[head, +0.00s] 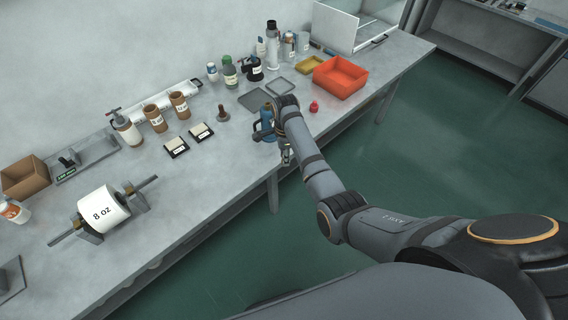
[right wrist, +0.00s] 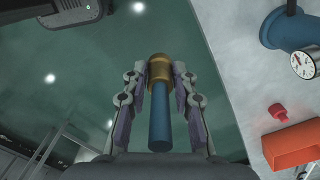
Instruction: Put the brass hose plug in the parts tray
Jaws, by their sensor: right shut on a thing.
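My right gripper (head: 287,155) is just past the front edge of the bench in the head view, below the blue device. In the right wrist view its fingers (right wrist: 162,70) are shut on the brass hose plug (right wrist: 159,66), which has a brass head and a blue shaft (right wrist: 159,124) running back between the fingers. The green floor shows behind it. Which container is the parts tray I cannot tell; an orange open bin (head: 340,76), a small yellow tray (head: 311,65) and flat grey trays (head: 256,100) stand on the bench. My left gripper is not in view.
A blue device (head: 264,126) with a gauge (right wrist: 304,65) stands close to my right gripper. A red knob-like part (head: 314,106) lies between it and the orange bin. Bottles (head: 230,72) stand behind the grey trays.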

